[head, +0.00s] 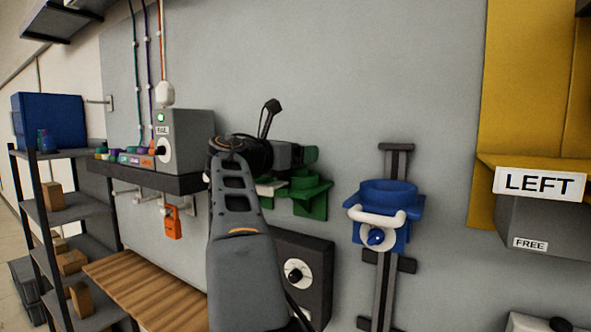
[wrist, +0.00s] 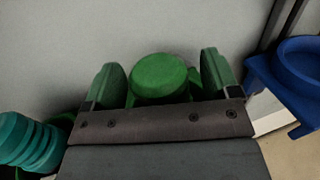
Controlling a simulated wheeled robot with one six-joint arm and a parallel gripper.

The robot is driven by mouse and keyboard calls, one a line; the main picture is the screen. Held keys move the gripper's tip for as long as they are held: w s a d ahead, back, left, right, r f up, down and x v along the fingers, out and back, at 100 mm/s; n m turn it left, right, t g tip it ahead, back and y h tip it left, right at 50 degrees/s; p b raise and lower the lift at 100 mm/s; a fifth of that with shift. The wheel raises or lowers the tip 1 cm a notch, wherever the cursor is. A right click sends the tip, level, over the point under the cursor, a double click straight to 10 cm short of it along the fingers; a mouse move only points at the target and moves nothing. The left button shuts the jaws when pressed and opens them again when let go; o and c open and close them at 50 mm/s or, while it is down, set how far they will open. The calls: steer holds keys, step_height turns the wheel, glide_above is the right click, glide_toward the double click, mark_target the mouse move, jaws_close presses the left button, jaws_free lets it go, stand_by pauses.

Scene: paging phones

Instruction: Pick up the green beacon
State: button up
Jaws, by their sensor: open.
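The green beacon (wrist: 160,76) shows in the wrist view as a round green top. It lies between the two green-faced fingers of my gripper (wrist: 164,88), with a gap to each finger. The fingers are apart, and I cannot tell whether either touches it. In the head view my gripper (head: 298,155) is at the wall, just above a green wall holder (head: 309,193). My arm and gripper hide most of the beacon there. The beacon's lower part is hidden behind the gripper body in the wrist view.
A blue ring holder (head: 388,192) on a rail is right of the green one; it also shows in the wrist view (wrist: 301,68). A teal ribbed object (wrist: 28,145) is at lower left. A grey box (head: 186,138) stands on a shelf at left. A dark knob panel (head: 310,272) sits below.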

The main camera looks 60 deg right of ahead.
steer(key=c, duration=1.3)
steer(key=shift+r, duration=0.1)
